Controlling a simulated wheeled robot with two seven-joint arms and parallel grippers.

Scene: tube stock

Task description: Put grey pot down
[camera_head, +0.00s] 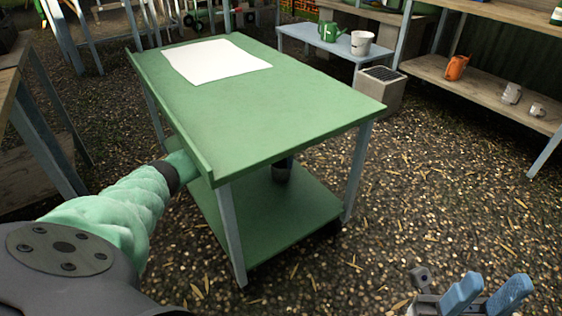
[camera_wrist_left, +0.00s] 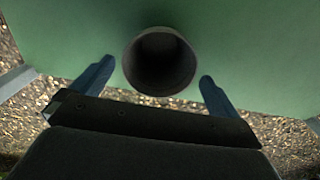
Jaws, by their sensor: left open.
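The grey pot (camera_head: 281,173) stands on the lower green shelf (camera_head: 262,222) of the trolley, partly hidden by the tabletop's edge in the head view. In the left wrist view the pot (camera_wrist_left: 160,88) shows its round, dark opening. My left gripper (camera_wrist_left: 157,72) is open, with one blue finger on each side of the pot and a visible gap on both sides. In the head view my left arm reaches in under the tabletop, which hides most of that gripper. My right gripper (camera_head: 497,283) is at the bottom right, open and empty, its blue fingers apart.
The green tabletop (camera_head: 300,118) is directly above the left gripper and bears only a white sheet (camera_head: 216,61). Its legs flank the shelf. A grey planter (camera_head: 378,92) and a low blue bench (camera_head: 322,43) stand behind. The gravel at the right is free.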

